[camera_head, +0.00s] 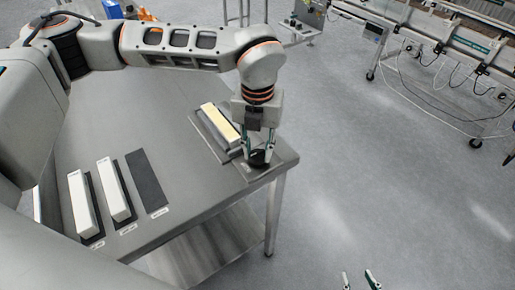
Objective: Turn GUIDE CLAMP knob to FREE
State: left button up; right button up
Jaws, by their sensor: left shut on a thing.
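The black knob (258,158) sits on a dark plate (270,170) at the far right corner of the steel table. My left gripper (257,155) points down over it, its fingers shut on the knob. The knob's pointer and any lettering by it are too small or hidden to read. A cream block (220,126) lies on the plate to the left of the knob. My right gripper (358,281) shows only as two spread fingertips at the bottom edge, empty and over the floor.
Two white blocks (81,203) (114,190) lie on dark pads at the table's (190,180) near left, with an empty dark pad (147,181) beside them. The table middle is clear. A conveyor frame (440,40) stands at the upper right, with open floor between.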

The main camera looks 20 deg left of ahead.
aim_at(257, 154)
dwell(0.4)
pick_arm(q)
jog(key=o, duration=1.1)
notch_tip(257, 154, up, 12)
dwell(0.4)
